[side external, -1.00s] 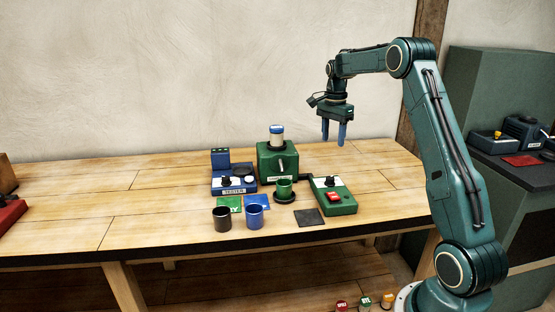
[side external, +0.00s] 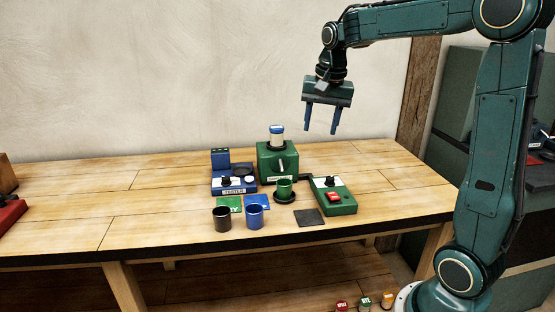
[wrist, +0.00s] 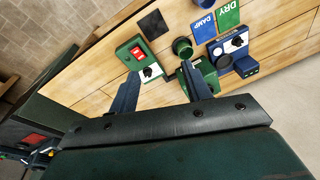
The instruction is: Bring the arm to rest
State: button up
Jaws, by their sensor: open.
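My gripper (side external: 321,130) is raised in the air above the back right of the wooden bench (side external: 160,237). Its two blue fingers are apart with nothing between them. In the wrist view my gripper (wrist: 160,85) also shows open and empty, with the bench below. My arm reaches in from the right and is clear of everything on the bench.
On the bench stand a green machine (side external: 278,165) with a jar (side external: 277,136) on top, a blue tester (side external: 233,184), a green switch box (side external: 334,196), a green cup (side external: 285,188), a black cup (side external: 222,218) and a blue cup (side external: 254,216). A dark square (side external: 309,217) lies at the front.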

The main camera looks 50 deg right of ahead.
jog(key=s+a+f+n+t+y, duration=0.1)
jog(key=s+a+f+n+t, duration=0.2)
jog(key=s+a+n, duration=0.9)
jog(key=s+a, duration=0.4)
jog(key=s, duration=0.2)
jog(key=shift+s+t, duration=0.25)
jog(key=shift+t, duration=0.05)
